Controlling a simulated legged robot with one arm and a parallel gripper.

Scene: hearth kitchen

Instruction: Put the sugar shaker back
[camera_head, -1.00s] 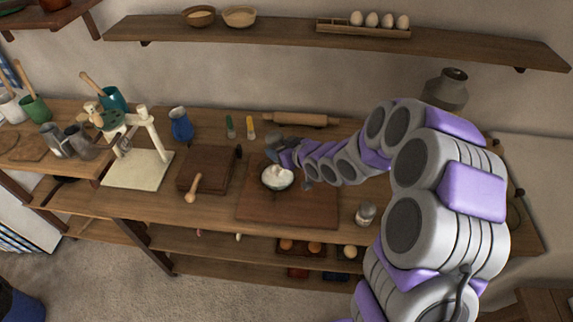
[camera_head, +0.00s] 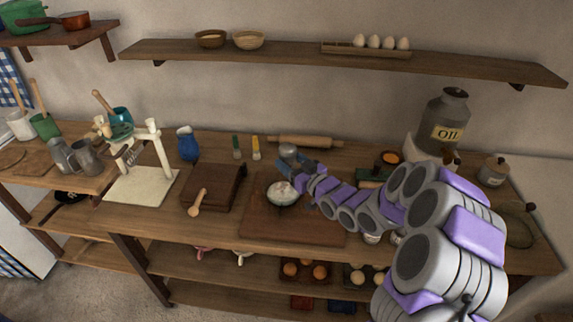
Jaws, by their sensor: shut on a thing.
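My gripper (camera_head: 290,168) is at the far end of my arm, above and behind a bowl of white contents (camera_head: 283,193). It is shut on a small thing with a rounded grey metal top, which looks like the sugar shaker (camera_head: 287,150). My fingers hide its lower part, and I cannot tell whether it is tilted. The bowl stands on the left part of a brown wooden board (camera_head: 290,222) on the worktop.
A rolling pin (camera_head: 305,142) and green and yellow-handled tools (camera_head: 256,148) lie behind. An oil can (camera_head: 447,122) and lidded pot (camera_head: 493,171) stand right. My arm partly covers small jars (camera_head: 372,238).

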